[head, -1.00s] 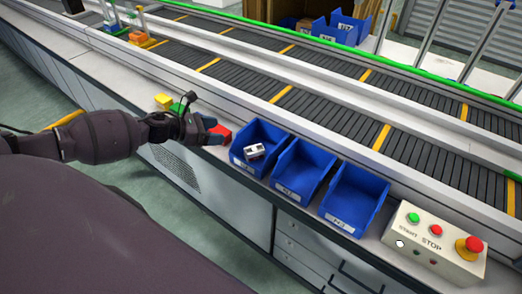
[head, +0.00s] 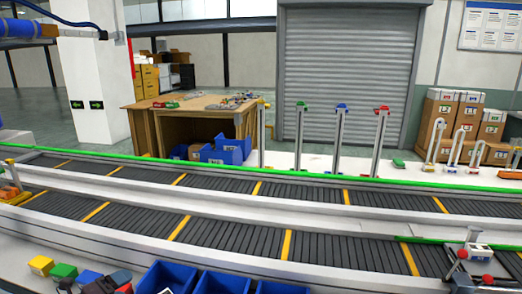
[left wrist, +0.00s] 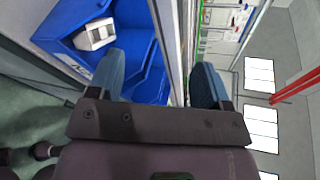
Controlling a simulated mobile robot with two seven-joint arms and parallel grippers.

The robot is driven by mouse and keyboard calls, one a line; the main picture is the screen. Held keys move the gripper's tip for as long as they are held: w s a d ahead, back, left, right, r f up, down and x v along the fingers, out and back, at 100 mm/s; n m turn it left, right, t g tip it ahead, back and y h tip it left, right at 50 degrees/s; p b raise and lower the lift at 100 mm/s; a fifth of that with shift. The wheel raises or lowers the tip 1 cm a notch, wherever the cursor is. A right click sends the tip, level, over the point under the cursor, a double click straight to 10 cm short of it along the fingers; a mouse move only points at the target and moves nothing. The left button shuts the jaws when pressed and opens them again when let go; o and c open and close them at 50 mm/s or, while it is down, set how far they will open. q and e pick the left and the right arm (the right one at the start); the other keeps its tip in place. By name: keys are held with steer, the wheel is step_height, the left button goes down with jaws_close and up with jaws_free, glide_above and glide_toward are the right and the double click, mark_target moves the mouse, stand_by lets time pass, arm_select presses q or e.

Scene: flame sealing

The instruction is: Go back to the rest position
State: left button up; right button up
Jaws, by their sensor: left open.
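My left gripper (left wrist: 165,75) is open in the left wrist view, its two blue-grey fingers wide apart with nothing held between them. Beside the left finger is a blue bin (left wrist: 145,50) with a white and dark object (left wrist: 95,35) in it. My right gripper is not in view.
Yellow (head: 41,265), green (head: 63,271) and blue (head: 89,277) blocks sit at the near edge. Blue bins (head: 165,278) stand to their right. A conveyor (head: 320,247) runs across. A device with red knobs (head: 473,255) stands at right.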

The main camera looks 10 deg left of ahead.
arm_select(q)
steer(key=s+d+f+n+g+y, duration=0.1)
steer(key=s+d+f+n, duration=0.3)
steer(key=s+n, duration=0.3)
steer(key=s+d+f+n+y, duration=0.2)
steer(key=s+d+f+n, duration=0.3)
steer(key=n, duration=0.4)
steer(key=s+d+f+n+g+y, duration=0.1)
steer(key=s+d+f+n, duration=0.3)
steer(key=s+n, duration=0.4)
steer(key=shift+s+d+f+g+y, duration=0.3)
steer(key=shift+s+d+f+y, duration=0.1)
steer(key=shift+s+d, duration=0.4)
steer(key=shift+w+d+r, duration=0.1)
steer(key=shift+d, duration=0.05)
